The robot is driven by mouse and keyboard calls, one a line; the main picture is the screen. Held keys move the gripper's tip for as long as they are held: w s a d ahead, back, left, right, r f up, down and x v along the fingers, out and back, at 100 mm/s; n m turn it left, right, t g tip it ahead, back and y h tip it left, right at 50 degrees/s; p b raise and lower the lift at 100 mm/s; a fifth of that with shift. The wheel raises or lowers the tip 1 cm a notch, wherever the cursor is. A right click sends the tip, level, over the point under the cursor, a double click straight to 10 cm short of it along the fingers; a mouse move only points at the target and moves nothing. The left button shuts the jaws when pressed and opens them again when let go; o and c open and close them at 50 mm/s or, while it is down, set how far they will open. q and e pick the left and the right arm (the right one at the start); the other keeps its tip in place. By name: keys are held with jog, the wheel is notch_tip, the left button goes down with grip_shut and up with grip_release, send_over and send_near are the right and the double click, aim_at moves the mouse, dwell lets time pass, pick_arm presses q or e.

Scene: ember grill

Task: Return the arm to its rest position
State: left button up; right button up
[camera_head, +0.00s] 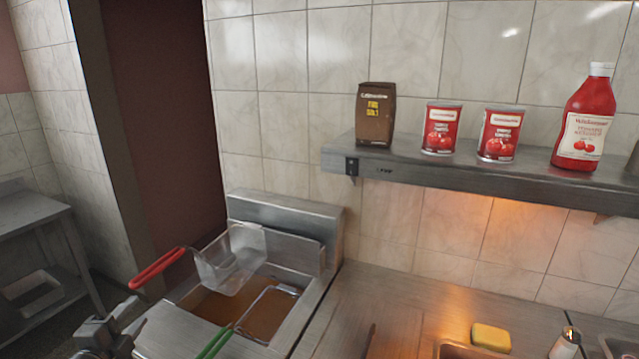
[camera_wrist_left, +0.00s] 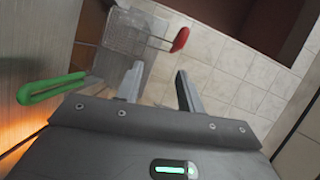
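My left gripper (camera_head: 108,330) shows at the lower left of the head view, beside the front of the fryer (camera_head: 170,335). In the left wrist view, the gripper (camera_wrist_left: 160,88) has its two fingers apart with nothing between them, so it is open and empty. A wire basket with a red handle (camera_head: 157,270) sits tilted at the fryer's rear left; its red grip also shows in the left wrist view (camera_wrist_left: 180,39). A green handle (camera_head: 215,345) lies at the fryer's front, and it also shows in the left wrist view (camera_wrist_left: 50,88). My right gripper is not in view.
A wall shelf (camera_head: 460,172) holds a brown bag (camera_head: 375,115), two red cans (camera_head: 441,130) and a red bottle (camera_head: 585,120). A yellow sponge (camera_head: 491,337) lies on the steel counter (camera_head: 390,300). A steel table (camera_head: 30,215) stands at the far left.

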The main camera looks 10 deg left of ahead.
pick_arm(q)
jog(key=s+d+f+n+g, duration=0.3)
jog(key=s+d+f+n, duration=0.1)
jog(key=f, duration=0.4)
jog(key=s+d+f+n+g, duration=0.3)
jog(key=s+f, duration=0.2)
jog(key=f, duration=0.2)
jog(key=s+d+f+n+g+h, duration=0.1)
jog(key=s+d+f+n+g, duration=0.25)
jog(key=s+d+f, duration=0.35)
jog(key=s+d+f+n+g+h, duration=0.1)
jog(key=s+d+f+n+g, duration=0.3)
jog(key=s, duration=0.4)
notch_tip(320, 180, down, 26)
jog(key=s+f+m+g+b, duration=0.1)
jog(key=b, duration=0.1)
jog(key=s+a+f+g+b, duration=0.1)
jog(key=s+a+f+b, duration=0.1)
jog(key=s+f, duration=1.4)
jog(key=shift+s+a+f, duration=0.15)
jog(key=shift+s+f, duration=0.15)
jog(key=shift+f, duration=0.15)
jog(key=shift+m, duration=0.25)
